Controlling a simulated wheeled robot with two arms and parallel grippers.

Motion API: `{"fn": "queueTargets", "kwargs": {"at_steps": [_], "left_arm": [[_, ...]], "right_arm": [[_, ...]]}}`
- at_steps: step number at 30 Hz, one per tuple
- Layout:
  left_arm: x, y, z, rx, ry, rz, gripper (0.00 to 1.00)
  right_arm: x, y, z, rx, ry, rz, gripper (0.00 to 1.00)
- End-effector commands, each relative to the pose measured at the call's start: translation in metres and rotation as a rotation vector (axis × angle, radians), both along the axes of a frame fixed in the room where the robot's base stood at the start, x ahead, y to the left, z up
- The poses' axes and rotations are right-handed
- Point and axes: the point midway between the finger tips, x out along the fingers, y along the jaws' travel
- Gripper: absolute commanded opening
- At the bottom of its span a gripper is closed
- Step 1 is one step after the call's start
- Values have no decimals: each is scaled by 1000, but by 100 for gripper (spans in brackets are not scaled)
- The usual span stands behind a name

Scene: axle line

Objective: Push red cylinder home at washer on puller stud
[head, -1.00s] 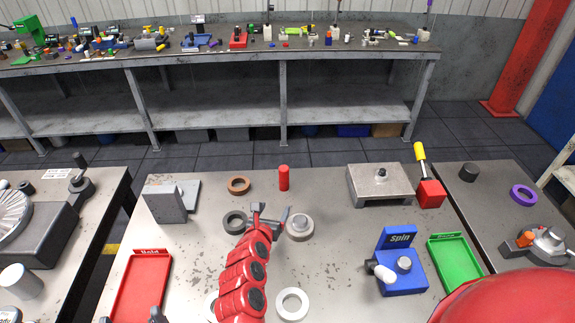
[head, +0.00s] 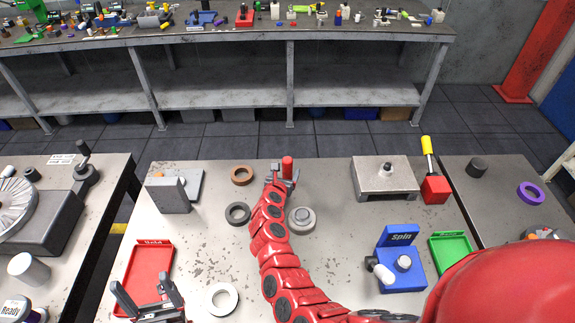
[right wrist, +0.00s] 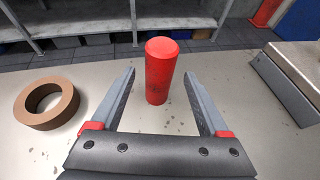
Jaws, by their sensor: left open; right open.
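The red cylinder (head: 287,167) stands upright on the middle table. My right gripper (head: 284,178) is open around it in the head view; in the right wrist view the red cylinder (right wrist: 160,72) stands between the spread fingers, with gaps on both sides. A light grey ring-shaped part (head: 301,219) with a raised centre sits just in front of it. A grey block fixture (head: 370,182) with a short stud on top stands at the right; I cannot tell which part is the puller stud. My left gripper (head: 148,298) is open and empty at the lower left.
A brown ring (head: 241,175), a black ring (head: 237,213) and a white ring (head: 221,299) lie on the table. A red tray (head: 144,262), a grey angle bracket (head: 173,196), a blue Spin fixture (head: 399,262), a green tray (head: 451,250) and a red block (head: 434,190) with a yellow-tipped handle stand around.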

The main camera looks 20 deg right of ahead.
Motion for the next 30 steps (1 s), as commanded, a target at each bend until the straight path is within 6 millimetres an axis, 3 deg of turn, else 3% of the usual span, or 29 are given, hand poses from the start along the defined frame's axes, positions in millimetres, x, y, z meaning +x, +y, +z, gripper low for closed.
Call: {"fn": "queueTargets", "kwargs": {"at_steps": [8,18,30], "left_arm": [[0,0,4,0,0,0,82],[0,0,7,0,0,0,82],[0,0,7,0,0,0,82]], "right_arm": [[12,-6,-4,-4,1,2,78],[43,-22,-20,-4,-1,3,78],[48,-27,-25,1,1,-2,78]]}}
